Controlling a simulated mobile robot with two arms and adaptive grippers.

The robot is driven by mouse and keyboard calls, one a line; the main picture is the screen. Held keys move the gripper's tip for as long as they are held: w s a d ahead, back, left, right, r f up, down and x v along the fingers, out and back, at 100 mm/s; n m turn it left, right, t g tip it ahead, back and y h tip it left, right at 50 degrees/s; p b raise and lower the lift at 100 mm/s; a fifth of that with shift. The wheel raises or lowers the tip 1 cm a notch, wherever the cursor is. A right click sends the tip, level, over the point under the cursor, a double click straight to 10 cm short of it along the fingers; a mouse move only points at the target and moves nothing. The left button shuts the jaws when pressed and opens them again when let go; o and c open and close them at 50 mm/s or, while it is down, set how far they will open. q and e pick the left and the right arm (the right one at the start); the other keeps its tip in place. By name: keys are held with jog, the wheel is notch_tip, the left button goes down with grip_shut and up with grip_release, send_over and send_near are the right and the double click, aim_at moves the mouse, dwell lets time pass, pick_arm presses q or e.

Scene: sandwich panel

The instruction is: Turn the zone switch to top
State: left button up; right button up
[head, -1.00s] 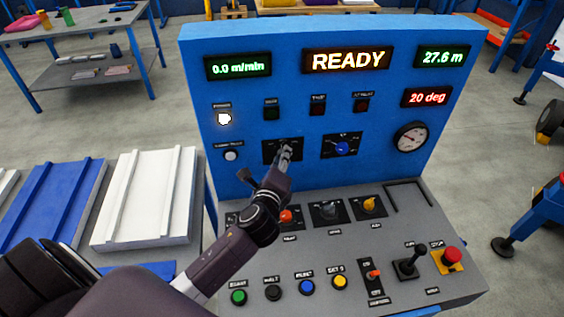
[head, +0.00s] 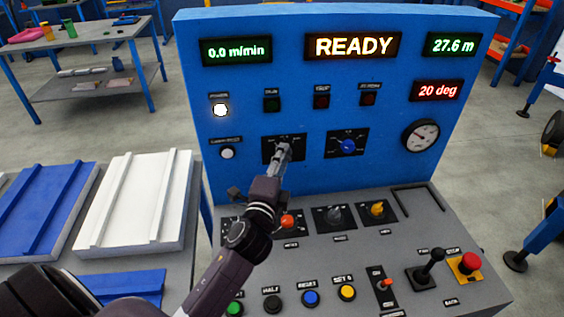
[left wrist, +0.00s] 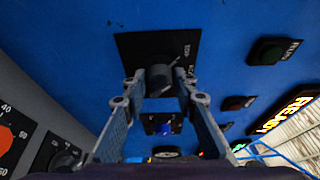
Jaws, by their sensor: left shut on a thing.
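A dark rotary switch sits on a black square plate (head: 270,158) on the upright blue panel, left of the blue knob. I take it for the zone switch; its label is too small to read. My left gripper (head: 284,153) is at this plate and covers most of the knob. In the left wrist view the dark round knob (left wrist: 159,74) sits between the two fingertips (left wrist: 160,84), and the gripper is shut on it. The pointer direction is not clear. My right gripper is not in view.
A blue knob (head: 347,146) and a round gauge (head: 421,135) are to the right. Below, the sloping desk carries orange, dark and yellow (head: 377,208) knobs, buttons, a black lever (head: 430,262) and a red stop button (head: 469,262). The display reads READY (head: 352,46).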

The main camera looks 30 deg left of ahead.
pick_arm(q)
jog(key=shift+f, duration=0.1)
jog(key=o, duration=1.2)
jog(key=shift+c, duration=0.2)
jog(key=v, duration=1.2)
